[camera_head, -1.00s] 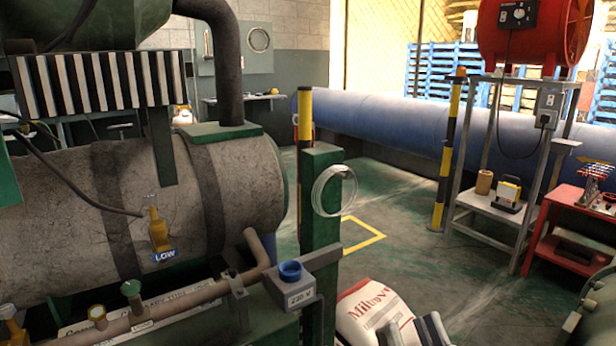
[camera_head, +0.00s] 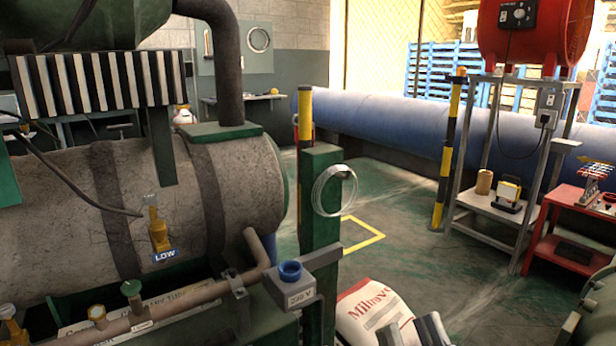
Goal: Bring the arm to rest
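My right gripper (camera_head: 411,330) shows at the bottom edge, right of centre. Its two grey fingertips stand apart with a gap between them, and the picture's edge cuts off the rest. A white object with red lettering (camera_head: 372,310) is just behind and left of the fingertips. I cannot tell whether they touch it. My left gripper is not in view. The brass valve with the blue LOW label (camera_head: 159,232) stands in front of the large grey cylinder (camera_head: 60,210), with a dark hose at its top.
A green post (camera_head: 321,240) carries a wire coil (camera_head: 334,190). A grey box with a blue cap (camera_head: 291,271) juts out beside it. A metal stand (camera_head: 490,210) and a red cart (camera_head: 555,230) are at the right. The green floor (camera_head: 420,235) between is mostly clear.

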